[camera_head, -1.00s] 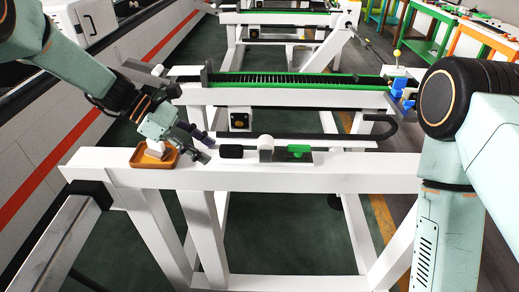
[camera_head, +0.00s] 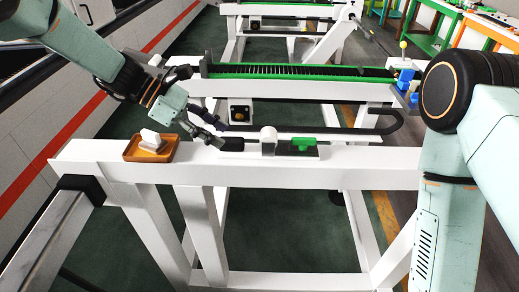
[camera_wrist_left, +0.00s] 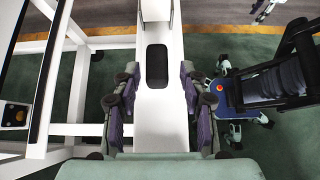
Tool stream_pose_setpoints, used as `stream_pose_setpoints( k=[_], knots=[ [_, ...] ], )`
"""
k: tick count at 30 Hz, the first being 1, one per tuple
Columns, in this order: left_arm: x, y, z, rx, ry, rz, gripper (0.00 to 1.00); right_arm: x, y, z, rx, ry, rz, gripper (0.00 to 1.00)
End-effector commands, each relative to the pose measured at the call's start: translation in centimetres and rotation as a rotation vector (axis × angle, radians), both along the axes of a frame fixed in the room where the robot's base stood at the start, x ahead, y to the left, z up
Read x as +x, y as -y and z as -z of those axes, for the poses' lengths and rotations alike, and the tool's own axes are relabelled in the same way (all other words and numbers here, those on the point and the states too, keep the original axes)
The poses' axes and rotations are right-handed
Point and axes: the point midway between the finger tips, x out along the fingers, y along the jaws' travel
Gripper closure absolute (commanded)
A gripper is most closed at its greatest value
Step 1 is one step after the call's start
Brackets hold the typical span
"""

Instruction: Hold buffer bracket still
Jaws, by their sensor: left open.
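The buffer bracket appears to be the white upright block (camera_head: 268,140) on the near white beam, with a black rounded pad (camera_head: 232,144) at its left and a green piece (camera_head: 303,144) at its right. My left gripper (camera_head: 214,140) is at the pad's left end, low over the beam. In the left wrist view my left gripper (camera_wrist_left: 157,92) is open and empty, its fingers on either side of the beam. The black pad (camera_wrist_left: 157,66) lies ahead between them, and the white block (camera_wrist_left: 156,10) is beyond it. My right gripper is out of view.
A brown tray (camera_head: 128,156) holding a white piece (camera_head: 150,139) sits on the beam's left end. A green-edged rail (camera_head: 300,74) runs behind. The beam (camera_head: 345,160) is clear right of the green piece.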

Motion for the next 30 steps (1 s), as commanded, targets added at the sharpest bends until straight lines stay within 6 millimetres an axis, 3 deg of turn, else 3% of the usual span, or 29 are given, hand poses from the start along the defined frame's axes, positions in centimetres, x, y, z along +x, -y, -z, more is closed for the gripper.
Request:
stream_pose_setpoints(
  k=[13,28,30],
  knots=[
    [0.3,2.8,2.5,0.001,0.001,0.002,0.57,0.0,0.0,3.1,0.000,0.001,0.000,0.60],
    [0.3,3.5,2.7,0.000,0.000,0.000,0.57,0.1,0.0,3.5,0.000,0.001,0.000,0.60],
    [0.3,3.5,2.7,0.000,0.000,0.000,0.61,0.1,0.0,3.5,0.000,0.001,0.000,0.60]
  ],
)
